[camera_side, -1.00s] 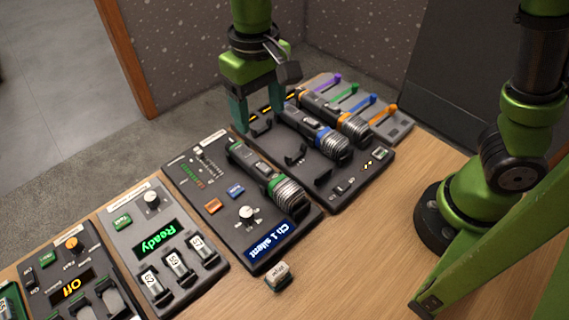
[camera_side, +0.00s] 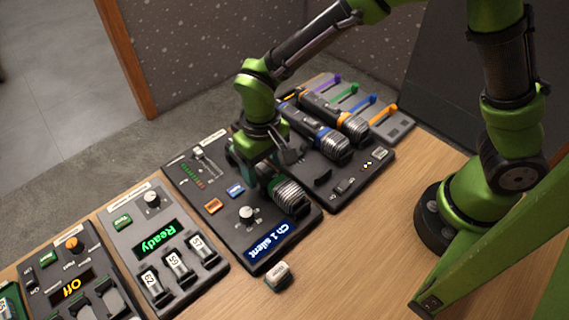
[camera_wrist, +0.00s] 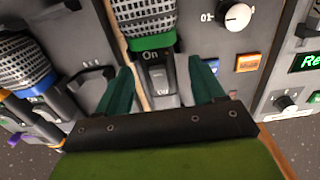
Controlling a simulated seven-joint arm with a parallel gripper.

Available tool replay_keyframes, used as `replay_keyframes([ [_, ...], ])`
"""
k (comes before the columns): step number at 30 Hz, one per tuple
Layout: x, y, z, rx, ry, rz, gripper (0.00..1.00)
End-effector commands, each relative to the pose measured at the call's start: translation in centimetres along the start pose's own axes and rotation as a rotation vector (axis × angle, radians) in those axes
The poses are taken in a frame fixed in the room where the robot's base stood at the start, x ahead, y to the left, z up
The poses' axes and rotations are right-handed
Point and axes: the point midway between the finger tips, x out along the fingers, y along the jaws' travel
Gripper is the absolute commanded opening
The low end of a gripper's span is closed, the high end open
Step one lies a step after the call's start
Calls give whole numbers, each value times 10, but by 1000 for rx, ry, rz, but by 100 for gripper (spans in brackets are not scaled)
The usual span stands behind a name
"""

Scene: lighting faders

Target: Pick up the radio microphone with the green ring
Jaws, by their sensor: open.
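The radio microphone with the green ring (camera_side: 290,194) lies on the dark "Ch 1 silent" panel; in the side view its silver head shows and my gripper hides most of its handle. My gripper (camera_side: 256,168) is low over that handle. In the wrist view the microphone's mesh head (camera_wrist: 145,14) is at the top, with the green ring (camera_wrist: 152,42) and an On/Off switch below it. The open teal fingers of my gripper (camera_wrist: 163,72) stand one on each side of the handle, with gaps visible. Contact cannot be seen.
A blue-ringed microphone (camera_side: 333,143) and an orange-ringed one (camera_side: 352,124) lie to the right on the neighbouring panel. Empty dark cradle clips (camera_wrist: 93,78) stand close to one finger. A white knob (camera_side: 247,212) and an orange button (camera_wrist: 247,62) are on the other side.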

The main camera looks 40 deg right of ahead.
Motion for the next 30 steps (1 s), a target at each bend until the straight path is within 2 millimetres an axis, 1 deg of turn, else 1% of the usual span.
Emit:
replay_keyframes([
  [1, 4, 0, 0, 0, -1, 1, 68],
  [3, 6, 0, 0, 0, 1, 0, 68],
  [8, 6, 0, 0, 1, 1, -1, 68],
  [9, 6, 0, 0, 1, 1, -1, 67],
  [22, 6, 0, 0, 0, 0, 0, 1],
  [30, 6, 0, 0, 0, 0, 0, 0],
])
